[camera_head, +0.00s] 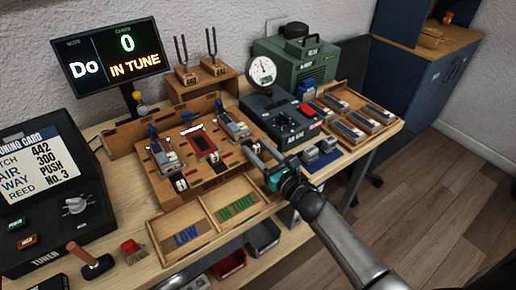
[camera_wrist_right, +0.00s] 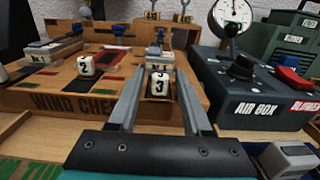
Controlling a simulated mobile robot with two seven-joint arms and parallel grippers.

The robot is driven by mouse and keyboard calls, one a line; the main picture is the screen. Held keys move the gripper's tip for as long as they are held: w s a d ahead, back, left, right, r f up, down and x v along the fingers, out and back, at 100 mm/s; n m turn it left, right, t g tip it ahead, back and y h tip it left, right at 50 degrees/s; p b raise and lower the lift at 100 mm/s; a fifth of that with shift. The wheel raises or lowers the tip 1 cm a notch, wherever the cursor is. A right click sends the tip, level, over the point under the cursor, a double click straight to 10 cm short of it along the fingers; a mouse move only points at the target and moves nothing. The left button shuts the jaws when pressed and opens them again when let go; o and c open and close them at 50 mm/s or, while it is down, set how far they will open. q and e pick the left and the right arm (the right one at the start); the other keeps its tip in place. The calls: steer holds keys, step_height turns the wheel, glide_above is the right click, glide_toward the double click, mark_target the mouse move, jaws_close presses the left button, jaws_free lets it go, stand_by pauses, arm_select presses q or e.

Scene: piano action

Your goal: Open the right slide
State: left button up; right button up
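The wooden wind chest (camera_head: 209,184) stands in the middle of the bench, with a row of white numbered slide knobs along its front. The right slide's knob, marked 3 (camera_wrist_right: 158,86), sits between the fingers of my right gripper (camera_wrist_right: 160,68). The fingers are apart, one on each side of the knob; I cannot tell if they touch it. In the head view my right gripper (camera_head: 252,150) reaches the chest's right front corner and hides much of that knob. Knob 2 (camera_wrist_right: 89,66) is to its left.
The air box (camera_head: 284,118) with its round gauge (camera_head: 262,71) stands close to the right of the chest. Two shallow trays marked LOW (camera_head: 184,235) and IN TUNE (camera_head: 236,203) lie in front. A tray of reeds (camera_head: 352,112) is farther right.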

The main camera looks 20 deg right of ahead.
steer(key=shift+o, duration=0.2)
steer(key=s+d, duration=0.3)
steer(key=s, duration=1.2)
steer(key=shift+w, duration=0.1)
